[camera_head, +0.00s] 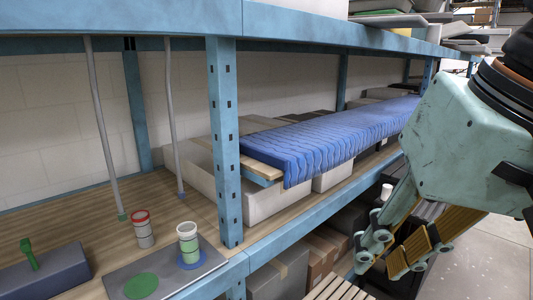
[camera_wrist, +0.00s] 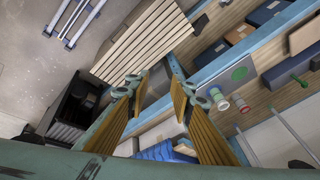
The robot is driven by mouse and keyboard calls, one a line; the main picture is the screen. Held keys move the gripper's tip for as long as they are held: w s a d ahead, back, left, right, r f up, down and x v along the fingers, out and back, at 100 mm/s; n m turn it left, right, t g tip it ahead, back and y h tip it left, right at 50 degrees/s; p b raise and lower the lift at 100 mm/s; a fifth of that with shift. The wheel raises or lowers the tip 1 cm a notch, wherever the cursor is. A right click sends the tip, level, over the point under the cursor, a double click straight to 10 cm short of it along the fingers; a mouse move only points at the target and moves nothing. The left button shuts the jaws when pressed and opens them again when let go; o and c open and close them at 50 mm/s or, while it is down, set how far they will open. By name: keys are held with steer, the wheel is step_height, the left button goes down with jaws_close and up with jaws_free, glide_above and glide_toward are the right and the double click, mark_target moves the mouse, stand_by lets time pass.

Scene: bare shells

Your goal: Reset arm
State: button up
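My gripper (camera_head: 382,256) hangs at the right in the head view, in front of the shelf. In the wrist view its two ribbed, yellow-brown fingers (camera_wrist: 158,92) stand apart with nothing between them. It is open and touches nothing that I can see. Part of my arm fills the right edge of the head view.
The wooden shelf holds a red-rimmed can (camera_head: 143,230), a pale green-banded cup (camera_head: 187,232), a grey board (camera_head: 125,275) and a dark box (camera_head: 45,275). A blue cover (camera_head: 330,140) lies farther along. A blue post (camera_head: 226,150) stands at the shelf front. Open floor (camera_head: 480,260) lies right.

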steer(key=s+d+f+n+h, duration=0.1)
steer(key=s+d+f, duration=0.4)
steer(key=f, duration=0.1)
steer(key=shift+s+d+h, duration=0.2)
steer(key=shift+s+h, duration=0.1)
steer(key=shift+h, duration=0.1)
